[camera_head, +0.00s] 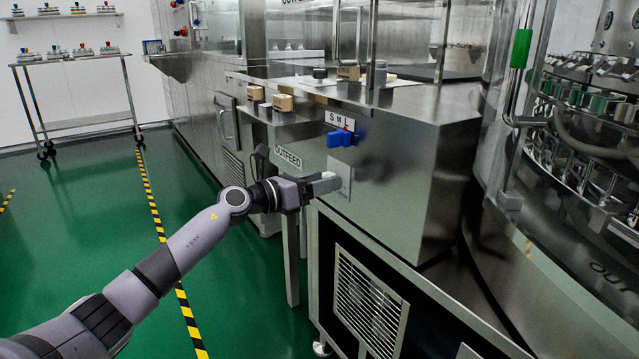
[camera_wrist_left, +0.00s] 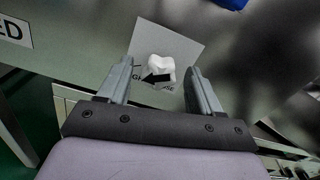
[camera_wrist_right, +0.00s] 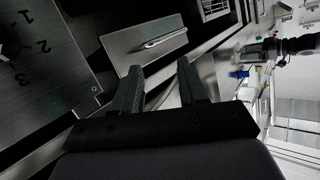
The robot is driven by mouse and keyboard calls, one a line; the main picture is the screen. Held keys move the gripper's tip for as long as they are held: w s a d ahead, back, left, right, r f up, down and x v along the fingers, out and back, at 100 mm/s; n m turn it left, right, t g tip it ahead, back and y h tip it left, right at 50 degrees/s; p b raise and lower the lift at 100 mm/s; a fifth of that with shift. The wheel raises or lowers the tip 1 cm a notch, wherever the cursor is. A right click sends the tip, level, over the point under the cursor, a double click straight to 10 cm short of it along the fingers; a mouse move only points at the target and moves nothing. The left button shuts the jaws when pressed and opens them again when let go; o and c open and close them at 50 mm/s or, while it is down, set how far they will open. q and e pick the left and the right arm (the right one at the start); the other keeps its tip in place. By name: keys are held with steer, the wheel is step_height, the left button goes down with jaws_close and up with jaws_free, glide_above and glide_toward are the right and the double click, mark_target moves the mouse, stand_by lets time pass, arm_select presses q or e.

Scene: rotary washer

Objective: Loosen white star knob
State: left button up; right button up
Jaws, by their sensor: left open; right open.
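The white star knob (camera_wrist_left: 161,66) sits on a pale label plate on the steel machine panel. In the left wrist view it shows between the two fingers of my left gripper (camera_wrist_left: 160,75), with space on both sides. My right gripper (camera_wrist_right: 160,70) is open and empty in the right wrist view, in front of dark and steel panels, away from the star knob.
A blue knob (camera_head: 341,138) under an S M L label stands on the panel just above my left gripper. An OUTFEED sign (camera_head: 288,158) is to its left. A vented lower panel (camera_head: 367,303) lies below. The green floor at the left is open, with a trolley (camera_head: 78,119) far back.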

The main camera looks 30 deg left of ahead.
arm_select(q)
steer(key=c, duration=1.1)
steer(key=shift+o, duration=0.2)
